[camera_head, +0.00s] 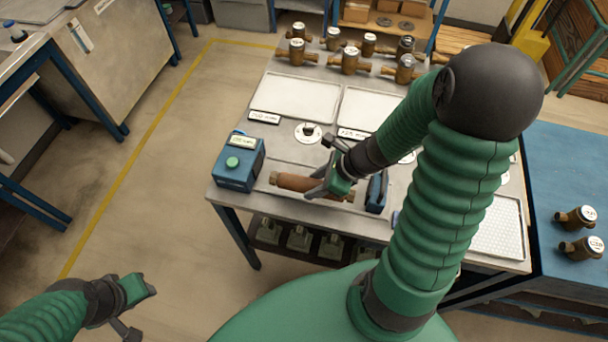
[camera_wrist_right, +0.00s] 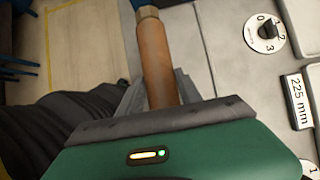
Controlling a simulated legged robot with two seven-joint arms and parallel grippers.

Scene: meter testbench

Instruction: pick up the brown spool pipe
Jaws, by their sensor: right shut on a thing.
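The brown spool pipe (camera_head: 296,182) lies lengthwise near the front edge of the workbench, between a blue box and a blue clamp-like part. My right gripper (camera_head: 335,188) is over its right part, shut on it. In the right wrist view the pipe (camera_wrist_right: 156,62) runs up from between the jaws, with a hex brass-coloured end at the top. The jaws hide its near end. I cannot tell whether the pipe is clear of the bench. My left gripper (camera_head: 140,300) is at the lower left, away from the bench; its jaw opening is unclear.
The blue box (camera_head: 240,162) with a green button stands left of the pipe, the blue clamp-like part (camera_head: 376,192) right of it. White trays (camera_head: 297,98) and a round dial (camera_head: 308,132) lie behind. Several brass meters (camera_head: 350,60) stand at the back. Floor at left is clear.

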